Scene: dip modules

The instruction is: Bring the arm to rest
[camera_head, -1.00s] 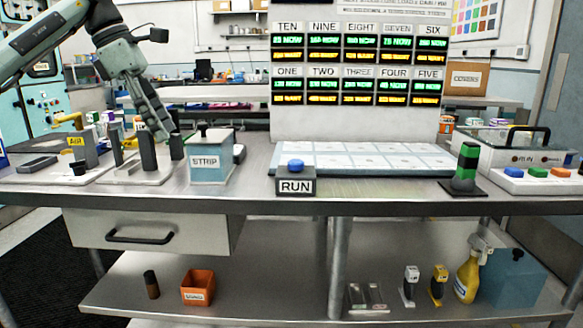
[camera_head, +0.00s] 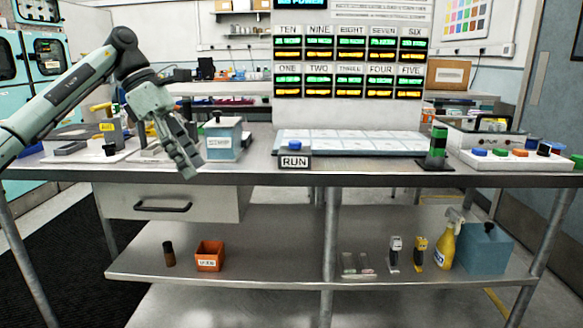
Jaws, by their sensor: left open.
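My left arm comes in from the left in the head view and bends down at the wrist. My left gripper (camera_head: 184,158) hangs pointing down at the bench's front edge, left of the blue STRIP box (camera_head: 224,140). It is open, and no object shows between its fingers. It hides part of the fixtures behind it. My right gripper is not in view.
The steel bench (camera_head: 370,176) carries a RUN button box (camera_head: 294,158), a pale tiled panel (camera_head: 350,143), a green-and-black post (camera_head: 437,148) and a coloured button strip (camera_head: 520,160). A lower shelf (camera_head: 290,262) holds an orange bin (camera_head: 210,256) and a spray bottle (camera_head: 446,245).

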